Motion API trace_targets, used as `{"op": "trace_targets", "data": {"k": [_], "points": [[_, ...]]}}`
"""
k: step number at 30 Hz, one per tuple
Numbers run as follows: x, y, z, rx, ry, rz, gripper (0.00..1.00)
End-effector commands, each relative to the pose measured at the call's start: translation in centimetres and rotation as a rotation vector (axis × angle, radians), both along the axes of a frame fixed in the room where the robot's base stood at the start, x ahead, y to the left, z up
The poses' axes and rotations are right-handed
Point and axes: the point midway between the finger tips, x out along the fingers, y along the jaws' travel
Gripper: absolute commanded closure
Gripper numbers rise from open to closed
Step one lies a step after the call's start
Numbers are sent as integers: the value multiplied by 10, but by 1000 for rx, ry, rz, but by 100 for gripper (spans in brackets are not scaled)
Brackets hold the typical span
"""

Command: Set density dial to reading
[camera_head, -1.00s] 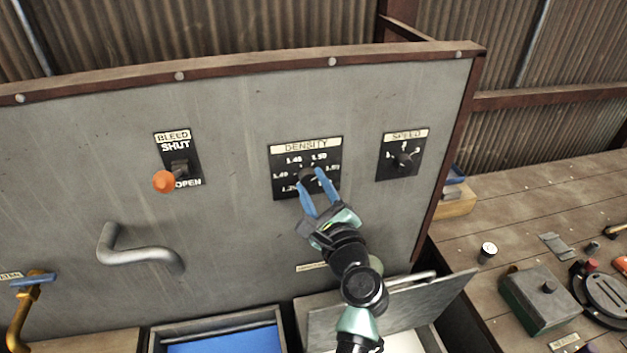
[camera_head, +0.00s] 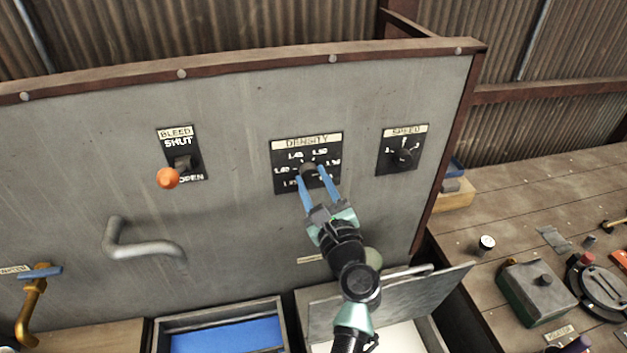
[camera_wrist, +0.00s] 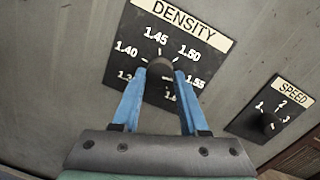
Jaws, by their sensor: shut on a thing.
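The density dial's dark round knob (camera_head: 309,170) sits in the middle of a black plate (camera_head: 281,153) labelled DENSITY on the grey panel. My gripper (camera_head: 314,174) has its two blue fingers on either side of the knob and is shut on it. In the wrist view the knob (camera_wrist: 160,67) sits between the fingertips of my gripper (camera_wrist: 160,80). The marks 1.40, 1.45, 1.50 and 1.55 show around it. The lower marks are partly hidden by the fingers. The knob's pointer direction cannot be made out clearly.
The speed dial (camera_head: 404,157) is to the right on the same panel. The bleed lever with its orange knob (camera_head: 168,178) and a grey bent handle (camera_head: 145,249) are to the left. A propped lid (camera_head: 400,300) and a blue-filled tray (camera_head: 228,338) are below.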

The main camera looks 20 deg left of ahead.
Motion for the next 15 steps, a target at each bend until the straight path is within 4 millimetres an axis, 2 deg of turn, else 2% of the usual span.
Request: {"op": "trace_targets", "data": {"k": [3, 4, 8, 9, 15], "points": [[0, 0, -1, -1, 1, 1, 100], [0, 0, -1, -1, 1, 1, 53], [0, 0, -1, -2, 0, 1, 30], [0, 0, -1, -2, 0, 1, 27], [0, 0, 0, -1, 0, 1, 27]]}}
